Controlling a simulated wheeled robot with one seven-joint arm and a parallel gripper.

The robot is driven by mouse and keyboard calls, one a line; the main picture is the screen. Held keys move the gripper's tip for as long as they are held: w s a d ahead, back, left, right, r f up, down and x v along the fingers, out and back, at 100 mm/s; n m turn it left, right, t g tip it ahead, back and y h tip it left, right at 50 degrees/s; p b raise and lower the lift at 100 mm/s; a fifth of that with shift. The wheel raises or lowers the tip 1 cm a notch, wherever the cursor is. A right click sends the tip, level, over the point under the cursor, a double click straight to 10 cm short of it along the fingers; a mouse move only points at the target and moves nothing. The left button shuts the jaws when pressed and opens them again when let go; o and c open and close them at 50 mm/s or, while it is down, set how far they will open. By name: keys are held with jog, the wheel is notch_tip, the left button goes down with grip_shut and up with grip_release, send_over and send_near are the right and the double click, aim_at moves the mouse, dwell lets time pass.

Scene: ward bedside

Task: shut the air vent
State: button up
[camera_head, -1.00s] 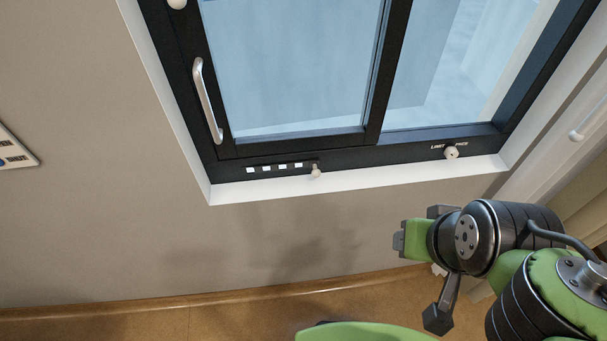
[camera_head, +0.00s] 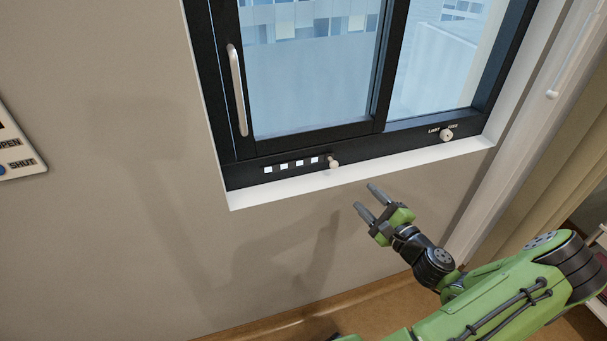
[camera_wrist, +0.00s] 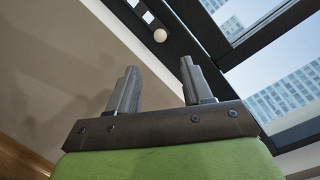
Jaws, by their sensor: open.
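The air vent (camera_head: 290,165) is a dark strip in the bottom rail of the window frame, with a row of several small white slots. A small pale knob (camera_head: 333,164) sits at its right end, and the slots show uncovered to its left. My gripper (camera_head: 367,198) is open and empty, below and right of the knob, its fingers pointing up-left towards the frame. In the wrist view the knob (camera_wrist: 160,35) shows beyond the gap between the fingertips (camera_wrist: 158,68), apart from them. Part of the slot row (camera_wrist: 147,16) shows just past the knob.
A sliding window sash with a silver handle (camera_head: 237,90) stands above the vent. A second pale knob (camera_head: 446,135) with lettering is further right on the frame. The white sill (camera_head: 270,194) juts below. A panel marked OPEN and SHUT (camera_head: 18,150) is on the left wall.

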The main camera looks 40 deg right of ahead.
aim_at(336, 168)
jog(key=w, duration=0.5)
jog(key=w+d+b, duration=0.1)
jog(key=w, duration=0.9)
jog(key=shift+w+d, duration=0.25)
jog(key=shift+d, duration=0.1)
jog(key=shift+f, duration=0.15)
grip_shut()
